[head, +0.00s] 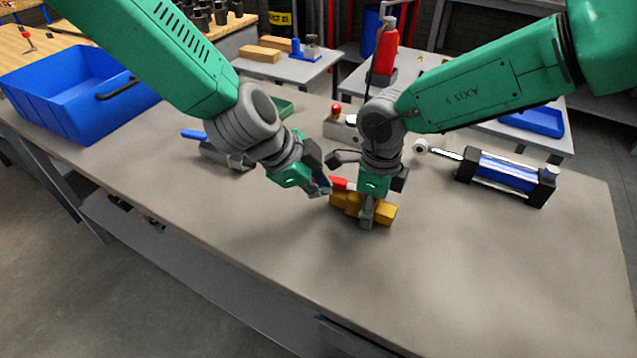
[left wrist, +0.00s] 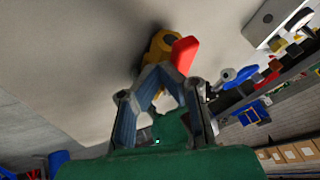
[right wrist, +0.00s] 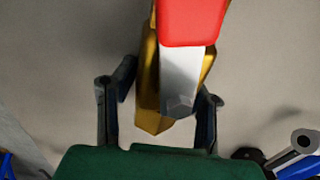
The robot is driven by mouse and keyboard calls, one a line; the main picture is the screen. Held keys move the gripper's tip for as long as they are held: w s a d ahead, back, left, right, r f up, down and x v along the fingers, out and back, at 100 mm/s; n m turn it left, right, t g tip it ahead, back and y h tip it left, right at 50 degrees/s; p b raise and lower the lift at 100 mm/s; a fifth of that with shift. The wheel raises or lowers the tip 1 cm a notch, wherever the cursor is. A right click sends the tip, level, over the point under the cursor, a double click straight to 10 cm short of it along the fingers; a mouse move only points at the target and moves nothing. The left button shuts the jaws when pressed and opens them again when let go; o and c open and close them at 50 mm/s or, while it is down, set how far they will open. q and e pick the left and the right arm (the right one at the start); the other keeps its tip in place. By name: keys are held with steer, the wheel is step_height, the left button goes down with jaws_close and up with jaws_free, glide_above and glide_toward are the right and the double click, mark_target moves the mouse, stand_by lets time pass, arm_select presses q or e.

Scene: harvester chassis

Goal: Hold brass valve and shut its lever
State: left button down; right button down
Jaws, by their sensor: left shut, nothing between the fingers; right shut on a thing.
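The brass valve (head: 384,212) lies on the grey workbench near the middle of the head view. Its red-handled lever (head: 339,183) sits on top and points toward my left gripper. In the right wrist view the red grip (right wrist: 192,20) and its silver metal arm run roughly along the brass body (right wrist: 149,95). My right gripper (head: 367,217) comes down from above and is shut around the valve body. My left gripper (head: 322,190) is shut and empty, close beside the lever's end. In the left wrist view its closed fingertips (left wrist: 160,70) are just short of the valve and red grip (left wrist: 183,54); contact is unclear.
A blue-bodied cylinder (head: 507,177) lies on the right of the bench. A blue-handled tool (head: 215,146) lies behind my left wrist, and a large blue bin (head: 70,92) stands at the far left. The front of the bench is clear.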

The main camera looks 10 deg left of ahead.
arm_select(q)
steer(key=shift+d, duration=0.55)
steer(key=shift+s, duration=0.15)
steer(key=shift+s, duration=0.35)
steer(key=s, duration=0.3)
steer(key=shift+s+a+r, duration=0.1)
steer(key=shift+s+a, duration=0.05)
steer(key=v, duration=1)
steer(key=shift+w, duration=0.25)
